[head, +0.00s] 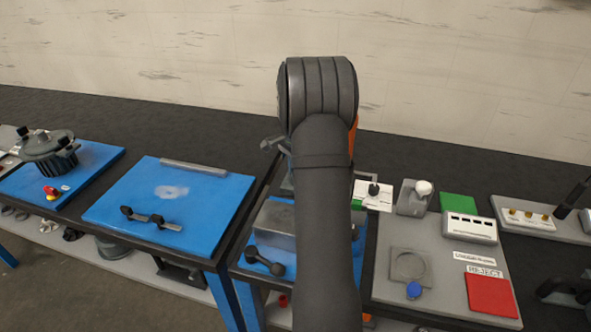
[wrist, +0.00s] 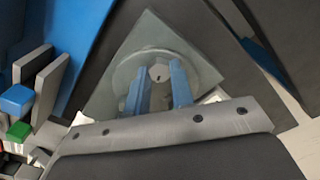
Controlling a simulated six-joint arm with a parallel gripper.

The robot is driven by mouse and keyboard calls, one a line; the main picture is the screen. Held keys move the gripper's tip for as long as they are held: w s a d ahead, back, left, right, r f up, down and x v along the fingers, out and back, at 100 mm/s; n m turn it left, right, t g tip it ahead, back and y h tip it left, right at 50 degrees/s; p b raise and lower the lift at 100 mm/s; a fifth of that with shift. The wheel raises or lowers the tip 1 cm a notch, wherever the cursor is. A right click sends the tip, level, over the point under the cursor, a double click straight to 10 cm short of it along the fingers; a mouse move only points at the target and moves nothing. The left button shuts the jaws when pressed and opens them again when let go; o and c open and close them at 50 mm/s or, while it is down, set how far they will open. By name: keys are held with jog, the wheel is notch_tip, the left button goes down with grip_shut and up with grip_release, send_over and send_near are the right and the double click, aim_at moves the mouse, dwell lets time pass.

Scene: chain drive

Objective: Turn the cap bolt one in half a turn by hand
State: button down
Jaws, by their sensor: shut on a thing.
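My gripper (wrist: 160,84) shows in the wrist view with two blue fingers, one on each side of a small pale grey bolt head, the cap bolt (wrist: 160,72). The fingers are shut on it. The bolt sits at the middle of a round grey disc (wrist: 195,62) on a square grey plate (wrist: 150,28). How deep the bolt sits cannot be seen. In the head view my own arm hides the gripper and the bolt.
In the head view, a grey bench at right holds a red reject square (head: 491,295), a green square (head: 458,203) and a white labelled block (head: 470,228). A blue-topped table (head: 205,205) stands at left. In the wrist view, grey upright plates (wrist: 48,85) stand left of the gripper.

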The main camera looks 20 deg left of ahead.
jog(key=shift+w+r+m, duration=0.1)
jog(key=shift+r+m, duration=0.05)
jog(key=shift+m, duration=0.75)
jog(key=c, duration=1.2)
grip_release()
jog(key=shift+c, duration=0.2)
notch_tip(320, 180, up, 17)
jog(key=shift+r, duration=0.2)
jog(key=shift+f, duration=0.1)
notch_tip(320, 180, down, 18)
jog(key=shift+r, duration=0.25)
